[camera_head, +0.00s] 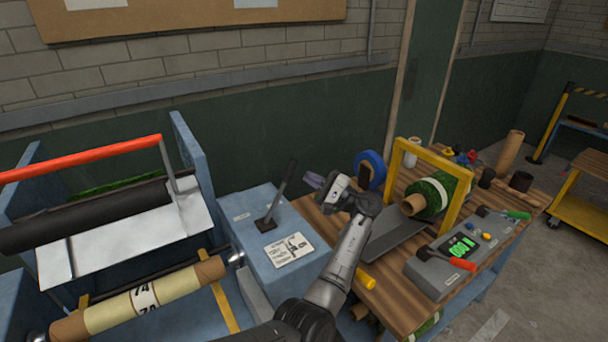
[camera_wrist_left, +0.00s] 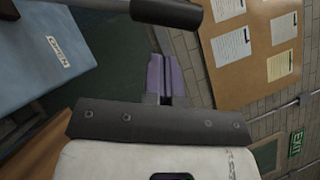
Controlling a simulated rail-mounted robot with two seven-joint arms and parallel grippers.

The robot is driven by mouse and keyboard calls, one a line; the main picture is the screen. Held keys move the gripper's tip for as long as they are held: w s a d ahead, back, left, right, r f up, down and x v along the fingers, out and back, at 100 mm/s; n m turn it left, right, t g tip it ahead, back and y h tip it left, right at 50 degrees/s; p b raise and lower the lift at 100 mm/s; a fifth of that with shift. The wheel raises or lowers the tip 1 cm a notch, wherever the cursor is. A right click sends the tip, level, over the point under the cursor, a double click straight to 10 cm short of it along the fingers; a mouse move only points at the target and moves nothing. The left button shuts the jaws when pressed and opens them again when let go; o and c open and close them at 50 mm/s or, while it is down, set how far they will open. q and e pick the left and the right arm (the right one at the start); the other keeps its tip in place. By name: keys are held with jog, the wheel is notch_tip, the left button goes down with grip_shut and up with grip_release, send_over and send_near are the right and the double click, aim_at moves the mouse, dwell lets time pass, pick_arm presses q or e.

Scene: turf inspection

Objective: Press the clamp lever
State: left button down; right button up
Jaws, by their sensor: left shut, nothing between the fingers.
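A dark lever (camera_head: 281,190) stands tilted on the blue housing (camera_head: 254,240), above a white instruction card (camera_head: 289,249). I take it for the clamp lever. My left gripper (camera_head: 314,179) is just right of the lever's top in the head view, its purple fingers shut and empty. In the left wrist view, a dark rounded grip (camera_wrist_left: 166,12), seemingly the lever's end, lies beyond the purple fingertips (camera_wrist_left: 165,72), with a visible gap. My right gripper is not in view.
A yellow frame (camera_head: 458,200) with a turf roll (camera_head: 432,195) stands on the wooden bench at right. A grey control box (camera_head: 455,254) has a red-handled lever. A red bar (camera_head: 80,157) crosses the blue machine at left. A wall board (camera_wrist_left: 255,50) is behind.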

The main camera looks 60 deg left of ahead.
pick_arm(q)
jog(key=shift+s+a+r, duration=0.1)
jog(key=shift+s+r, duration=0.25)
jog(key=shift+s, duration=0.25)
jog(key=shift+s+a+r, duration=0.1)
jog(key=shift+s+r, duration=0.2)
jog(key=shift+s, duration=0.25)
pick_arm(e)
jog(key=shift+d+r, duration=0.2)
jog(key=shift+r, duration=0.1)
pick_arm(q)
jog(key=shift+s, duration=0.1)
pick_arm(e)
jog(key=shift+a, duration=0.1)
